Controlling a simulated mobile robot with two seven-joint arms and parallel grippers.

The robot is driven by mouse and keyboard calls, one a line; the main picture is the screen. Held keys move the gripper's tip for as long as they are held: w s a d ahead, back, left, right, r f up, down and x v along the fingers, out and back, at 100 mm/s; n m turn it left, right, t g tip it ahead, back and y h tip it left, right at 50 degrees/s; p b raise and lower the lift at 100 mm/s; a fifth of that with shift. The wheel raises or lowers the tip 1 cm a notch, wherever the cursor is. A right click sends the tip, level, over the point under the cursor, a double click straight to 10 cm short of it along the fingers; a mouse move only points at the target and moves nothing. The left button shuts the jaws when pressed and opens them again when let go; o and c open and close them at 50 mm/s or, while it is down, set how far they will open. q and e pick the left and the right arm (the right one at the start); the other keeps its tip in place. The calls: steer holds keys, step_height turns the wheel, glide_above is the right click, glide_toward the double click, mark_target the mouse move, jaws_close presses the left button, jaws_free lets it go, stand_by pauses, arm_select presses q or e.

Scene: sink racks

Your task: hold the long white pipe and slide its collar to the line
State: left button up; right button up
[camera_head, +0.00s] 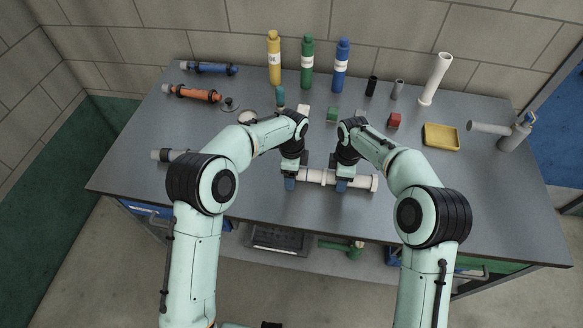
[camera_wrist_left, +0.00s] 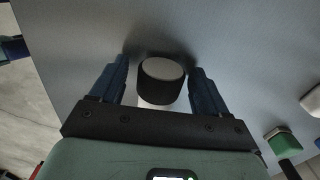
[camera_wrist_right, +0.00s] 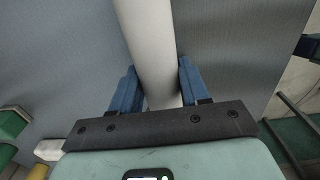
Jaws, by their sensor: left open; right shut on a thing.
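The long white pipe (camera_head: 358,182) lies crosswise near the front of the bench, with pale raised rings along it. My right gripper (camera_head: 341,185) is shut on the pipe right of its middle; its fingers (camera_wrist_right: 156,88) sit on both sides of the white tube in the right wrist view. My left gripper (camera_head: 290,183) is open at the pipe's left end. In the left wrist view a black band (camera_wrist_left: 161,88) with a pale round end face stands between the spread fingers, gaps on both sides. I cannot tell whether this band is the collar. No line is visible on the pipe.
Yellow (camera_head: 274,62), green (camera_head: 307,65) and blue (camera_head: 341,68) bottles stand at the back. A white pipe (camera_head: 436,78) stands upright, right of them. Blue and orange pipes (camera_head: 195,93) lie at left.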

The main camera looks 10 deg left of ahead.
mark_target(302, 170)
arm_select(q)
steer(key=c, duration=0.9)
steer(key=shift+d, duration=1.55)
arm_select(e)
steer(key=shift+a, duration=0.1)
arm_select(q)
steer(key=o, duration=0.9)
steer(key=shift+a, duration=0.1)
